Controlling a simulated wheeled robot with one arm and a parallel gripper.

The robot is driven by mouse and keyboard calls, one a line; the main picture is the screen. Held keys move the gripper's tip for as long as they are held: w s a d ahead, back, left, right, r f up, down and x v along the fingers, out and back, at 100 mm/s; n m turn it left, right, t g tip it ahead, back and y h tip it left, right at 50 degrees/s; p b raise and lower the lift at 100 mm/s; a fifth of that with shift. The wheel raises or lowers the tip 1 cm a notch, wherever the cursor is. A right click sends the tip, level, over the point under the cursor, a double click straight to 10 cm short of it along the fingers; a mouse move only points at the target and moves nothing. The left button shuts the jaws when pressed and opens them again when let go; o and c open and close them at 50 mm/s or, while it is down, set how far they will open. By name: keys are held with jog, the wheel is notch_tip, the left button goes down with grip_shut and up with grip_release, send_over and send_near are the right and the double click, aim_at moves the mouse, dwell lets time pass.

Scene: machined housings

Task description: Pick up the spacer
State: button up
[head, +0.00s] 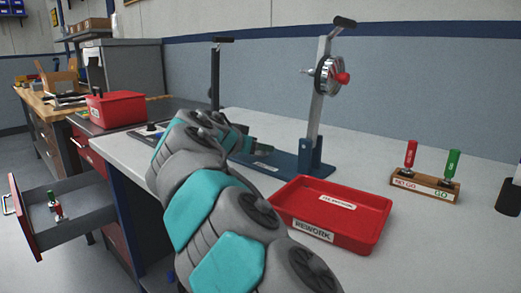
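I cannot make out the spacer in the head view. My gripper (258,145) is at the far end of my grey and teal arm, beside the blue base of the press (314,158). The arm hides most of the gripper, so I cannot tell whether it is open or holds anything.
A red REWORK tray (364,238) lies right of my arm. A wooden gauge block (424,187) with red and green handles stands farther right. At left, a drawer (80,205) hangs open below a red bin (116,108). The front right bench top is clear.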

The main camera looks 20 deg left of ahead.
jog(key=c, duration=0.9)
grip_shut()
jog(key=shift+r, duration=0.1)
